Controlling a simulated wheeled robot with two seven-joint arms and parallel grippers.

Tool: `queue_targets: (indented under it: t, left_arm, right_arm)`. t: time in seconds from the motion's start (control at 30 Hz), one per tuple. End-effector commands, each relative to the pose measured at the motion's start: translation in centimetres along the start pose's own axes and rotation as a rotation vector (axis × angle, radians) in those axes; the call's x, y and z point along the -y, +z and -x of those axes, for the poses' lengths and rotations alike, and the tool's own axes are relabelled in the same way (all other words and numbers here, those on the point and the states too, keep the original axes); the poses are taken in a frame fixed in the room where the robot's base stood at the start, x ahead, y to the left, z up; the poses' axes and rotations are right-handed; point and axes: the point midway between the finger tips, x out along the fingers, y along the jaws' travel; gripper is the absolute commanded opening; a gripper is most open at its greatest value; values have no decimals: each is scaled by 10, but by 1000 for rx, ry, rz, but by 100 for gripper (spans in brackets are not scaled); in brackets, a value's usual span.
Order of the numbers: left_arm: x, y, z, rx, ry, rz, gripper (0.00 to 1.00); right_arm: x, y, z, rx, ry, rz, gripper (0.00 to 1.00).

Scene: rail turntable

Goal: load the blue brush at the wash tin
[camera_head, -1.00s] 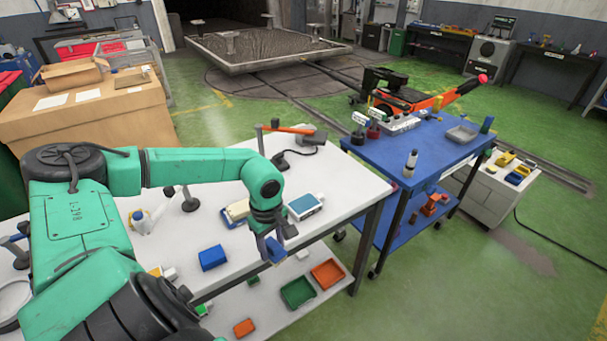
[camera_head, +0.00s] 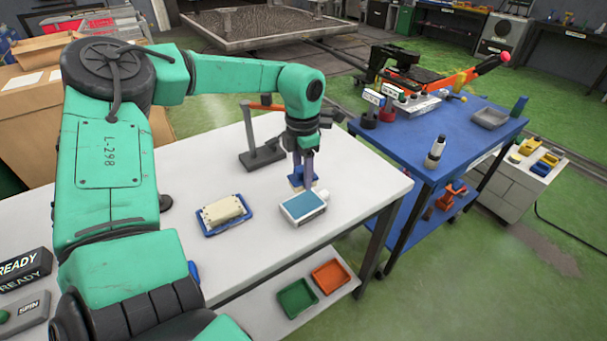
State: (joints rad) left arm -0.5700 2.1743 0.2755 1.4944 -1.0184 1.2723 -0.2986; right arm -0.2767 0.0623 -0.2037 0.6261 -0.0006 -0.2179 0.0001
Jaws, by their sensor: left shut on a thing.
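My left gripper (camera_head: 304,172) points down over the white table and is shut on the blue brush, whose blue part (camera_head: 295,182) shows below the fingers. The rest of the brush is largely hidden by the fingers. What looks like the wash tin (camera_head: 303,207), a shallow white box with a blue surface inside, lies on the table just in front of the brush. The brush is at the tin's far edge in the picture; I cannot tell whether they touch. My right gripper is not in view.
A cream block (camera_head: 224,210) sits on a blue tray (camera_head: 212,229) left of the tin. A dark stand (camera_head: 262,157) with an orange bar is behind. Green (camera_head: 297,299) and orange (camera_head: 330,276) trays lie on the lower shelf. A blue cart (camera_head: 450,145) stands to the right.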

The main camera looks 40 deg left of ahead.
Motion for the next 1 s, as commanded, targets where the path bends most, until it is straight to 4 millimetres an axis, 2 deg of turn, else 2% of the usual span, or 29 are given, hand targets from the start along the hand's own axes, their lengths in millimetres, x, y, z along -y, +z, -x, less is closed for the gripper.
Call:
queue_targets:
  t: [0.2, 0.3, 0.53, 1.0]
  left_arm:
    - [0, 0, -17, 0, 1, -2, 7]
    - [0, 0, -31, -1, 0, -2, 7]
    - [0, 0, -57, 0, 0, -2, 7]
    - [0, 0, -58, 0, 1, -2, 7]
  right_arm:
    - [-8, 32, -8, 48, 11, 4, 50]
    - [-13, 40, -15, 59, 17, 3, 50]
    - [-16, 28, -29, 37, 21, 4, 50]
    - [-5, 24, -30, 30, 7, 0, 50]
